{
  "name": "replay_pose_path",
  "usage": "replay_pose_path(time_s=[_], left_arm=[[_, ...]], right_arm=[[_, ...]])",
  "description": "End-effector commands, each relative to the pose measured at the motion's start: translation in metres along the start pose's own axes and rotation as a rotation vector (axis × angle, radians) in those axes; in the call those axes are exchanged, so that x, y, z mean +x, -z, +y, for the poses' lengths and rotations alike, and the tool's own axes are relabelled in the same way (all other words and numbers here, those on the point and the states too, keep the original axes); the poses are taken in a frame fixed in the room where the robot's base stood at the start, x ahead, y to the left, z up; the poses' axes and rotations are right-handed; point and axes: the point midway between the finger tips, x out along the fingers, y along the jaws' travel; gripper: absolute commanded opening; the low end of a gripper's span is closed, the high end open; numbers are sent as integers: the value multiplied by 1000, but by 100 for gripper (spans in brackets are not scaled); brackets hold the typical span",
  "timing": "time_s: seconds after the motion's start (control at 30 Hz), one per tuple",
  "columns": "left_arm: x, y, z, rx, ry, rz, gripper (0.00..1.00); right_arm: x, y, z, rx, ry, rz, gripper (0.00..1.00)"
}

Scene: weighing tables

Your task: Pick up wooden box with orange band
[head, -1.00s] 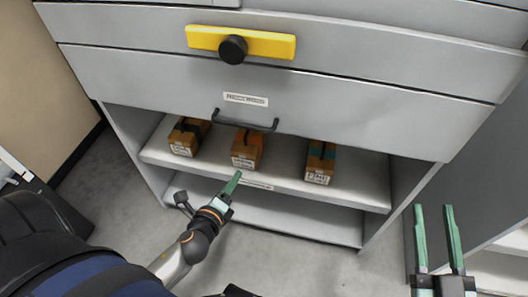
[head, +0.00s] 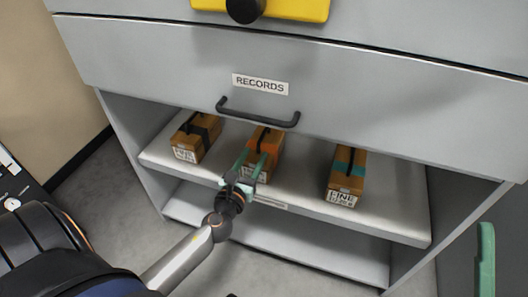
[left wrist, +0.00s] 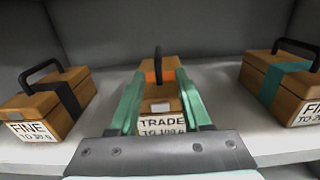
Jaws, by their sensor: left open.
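The wooden box with the orange band (head: 266,140) stands in the middle of the upper shelf under the drawer. In the left wrist view the box (left wrist: 160,95) shows a dark handle on top and a label reading TRADE. My left gripper (head: 252,163) is open at the front of this box, its green fingers pointing into the shelf. In the left wrist view the left gripper (left wrist: 157,75) has one finger on each side of the box; I cannot tell if they touch it. Of my right gripper, one green finger (head: 486,260) shows at the right edge.
A box with a black band (head: 196,137) stands to the left and a box with a teal band (head: 346,177) to the right, both apart from the middle one. The RECORDS drawer (head: 180,75) with its dark handle (head: 258,116) overhangs the shelf (head: 300,190).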

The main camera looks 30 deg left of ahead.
Motion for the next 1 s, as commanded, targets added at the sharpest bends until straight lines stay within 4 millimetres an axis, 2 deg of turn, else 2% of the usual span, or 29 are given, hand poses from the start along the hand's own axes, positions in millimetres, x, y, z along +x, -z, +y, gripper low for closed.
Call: replay_pose_path(time_s=[0.1, 0.3, 0.6, 0.93, 1.0], left_arm=[[13, 0, 0, 0, 1, 0, 48], [24, -2, 0, 0, 1, 0, 48], [63, -6, 3, -1, 0, 0, 48], [69, -6, 3, -1, 1, 2, 48], [69, -6, 3, -1, 1, 2, 41]], right_arm=[[0, -1, 0, 0, 0, -1, 45], [0, -1, 0, 0, 0, -2, 45], [-3, -3, -1, -2, 1, -3, 45], [-3, -4, -2, -3, 2, -4, 45], [-3, -4, -2, -3, 2, -4, 45]])
